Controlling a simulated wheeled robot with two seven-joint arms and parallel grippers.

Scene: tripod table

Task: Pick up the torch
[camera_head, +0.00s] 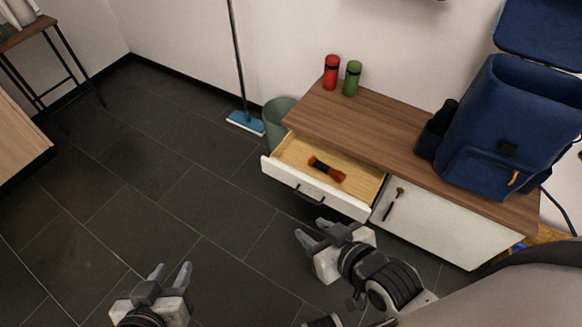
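The torch (326,169), orange with a dark middle, lies in the open drawer (289,151) of the low cabinet. My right gripper (310,233) is in front of the drawer and below its front panel, apart from the torch. Its fingers are spread and nothing is between them. My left gripper (170,274) is over the floor at the lower left, far from the drawer. Its fingers are apart and empty.
The cabinet top (390,130) holds a red canister (331,73), a green canister (352,78) and a blue backpack (492,140). A closed white door (430,226) is right of the drawer. A bin (279,118) and mop (245,123) stand left. The dark floor is clear.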

